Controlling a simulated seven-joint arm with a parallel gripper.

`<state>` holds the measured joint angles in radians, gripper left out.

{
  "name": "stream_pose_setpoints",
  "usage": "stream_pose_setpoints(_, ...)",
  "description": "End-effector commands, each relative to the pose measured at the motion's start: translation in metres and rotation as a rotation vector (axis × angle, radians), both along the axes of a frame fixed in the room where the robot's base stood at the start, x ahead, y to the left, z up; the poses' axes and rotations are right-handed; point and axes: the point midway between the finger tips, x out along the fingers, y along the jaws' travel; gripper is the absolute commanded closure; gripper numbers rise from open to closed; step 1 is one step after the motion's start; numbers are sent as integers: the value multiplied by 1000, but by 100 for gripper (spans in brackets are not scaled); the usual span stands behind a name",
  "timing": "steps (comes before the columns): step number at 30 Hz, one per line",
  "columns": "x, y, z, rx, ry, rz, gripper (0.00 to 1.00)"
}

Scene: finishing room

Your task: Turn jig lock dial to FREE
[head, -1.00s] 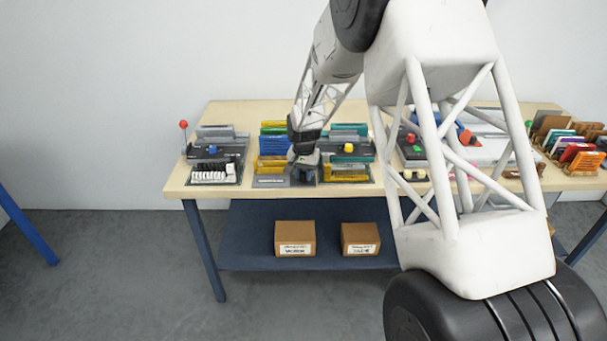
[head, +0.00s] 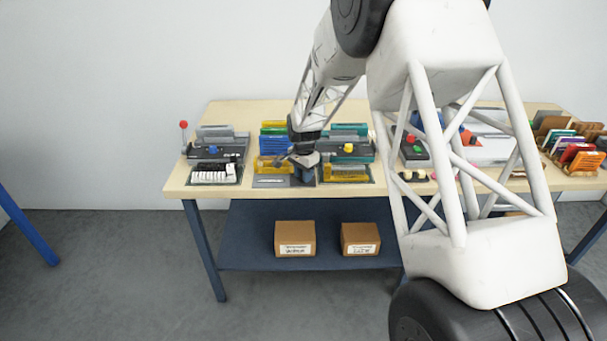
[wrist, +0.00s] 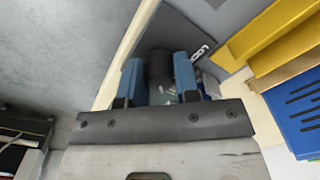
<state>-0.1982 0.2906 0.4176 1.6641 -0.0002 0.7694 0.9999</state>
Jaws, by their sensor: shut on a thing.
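The jig lock dial is a dark round knob (wrist: 159,66) between the two blue fingers of my gripper (wrist: 158,82) in the wrist view. The fingers are shut on it from both sides. Which mark the dial points at cannot be told.
Yellow (wrist: 275,35) and blue (wrist: 297,115) blocks stand close to the right of my gripper. The wooden table (head: 250,110) also holds a grey fixture with a blue knob (head: 213,150) and a red-balled lever (head: 183,125). Two cardboard boxes (head: 295,238) sit on the lower shelf.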

Motion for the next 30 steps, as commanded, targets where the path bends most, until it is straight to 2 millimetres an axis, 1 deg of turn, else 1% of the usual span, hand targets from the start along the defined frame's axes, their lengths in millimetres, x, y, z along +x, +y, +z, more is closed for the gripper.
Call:
stream_pose_setpoints(6, 1, 0, 1, 1, -2, 0, 94)
stream_pose_setpoints(7, 1, 0, 1, 1, -2, 0, 69)
stream_pose_setpoints(9, 1, 0, 1, 0, -1, 0, 58)
stream_pose_setpoints(12, 0, 0, 1, 0, -1, 1, 45)
stream_pose_setpoints(23, 0, 0, 3, 1, -1, 1, 45)
stream_pose_setpoints(26, 0, 0, 7, 0, -1, 1, 45)
stream_pose_setpoints(30, 0, 0, 20, 0, -1, 1, 45)
